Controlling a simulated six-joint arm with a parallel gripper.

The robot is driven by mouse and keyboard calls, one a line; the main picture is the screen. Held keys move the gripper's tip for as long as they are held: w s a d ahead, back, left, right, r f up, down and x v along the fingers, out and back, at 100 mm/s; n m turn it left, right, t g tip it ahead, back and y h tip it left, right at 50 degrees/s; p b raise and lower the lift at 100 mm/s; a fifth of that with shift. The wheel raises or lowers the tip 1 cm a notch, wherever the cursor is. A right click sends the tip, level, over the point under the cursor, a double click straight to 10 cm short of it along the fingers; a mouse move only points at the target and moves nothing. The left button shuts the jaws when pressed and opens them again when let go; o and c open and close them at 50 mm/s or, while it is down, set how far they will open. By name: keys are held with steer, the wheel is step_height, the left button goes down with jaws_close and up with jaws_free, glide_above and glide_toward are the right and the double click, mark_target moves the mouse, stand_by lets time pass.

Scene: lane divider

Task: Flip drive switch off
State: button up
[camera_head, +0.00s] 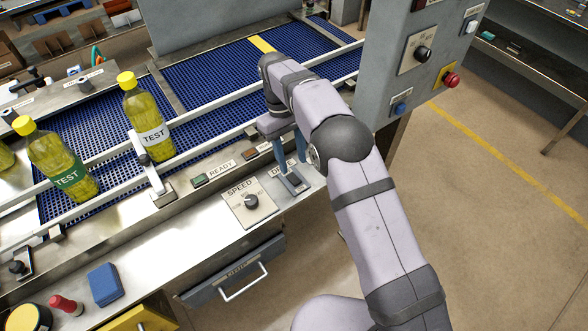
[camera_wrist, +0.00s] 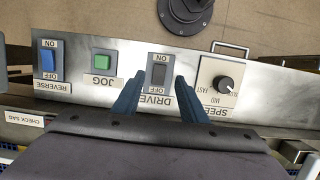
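The drive switch (camera_wrist: 159,72) is a dark grey rocker on the steel control strip, with a DRIVE label beside it, upside down in the wrist view. An OFF label sits at its near end; I cannot tell which way the rocker is tipped. My gripper (camera_wrist: 159,82) is open and empty, its two blue fingers apart on either side of the switch in the picture. In the head view my gripper (camera_head: 291,165) points down at the panel by the switch plate (camera_head: 296,185), which the fingers partly cover. I cannot tell if the fingers touch the panel.
The speed dial (camera_wrist: 222,85) is right of the switch in the wrist view; the green jog button (camera_wrist: 102,62) and blue reverse switch (camera_wrist: 48,62) are left. Yellow bottles (camera_head: 148,120) stand on the blue conveyor (camera_head: 215,80). A grey control box (camera_head: 395,55) rises behind my arm.

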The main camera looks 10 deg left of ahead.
steer(key=shift+v, duration=0.8)
steer(key=shift+d, duration=0.1)
steer(key=s+d+r+m+t+y, duration=0.1)
steer(key=s+d+r+m, duration=0.15)
steer(key=d, duration=0.55)
steer(key=s+d+r+m+y, duration=0.15)
steer(key=s+d, duration=0.25)
steer(key=d, duration=0.4)
steer(key=s+d+f+m, duration=0.2)
steer(key=s+d, duration=0.2)
steer(key=s, duration=0.4)
steer(key=s+d+f+m+t, duration=0.1)
steer(key=s+d+m, duration=0.2)
steer(key=s+d, duration=0.2)
steer(key=s, duration=0.3)
steer(key=shift+f, duration=0.35)
steer(key=shift+s, duration=0.1)
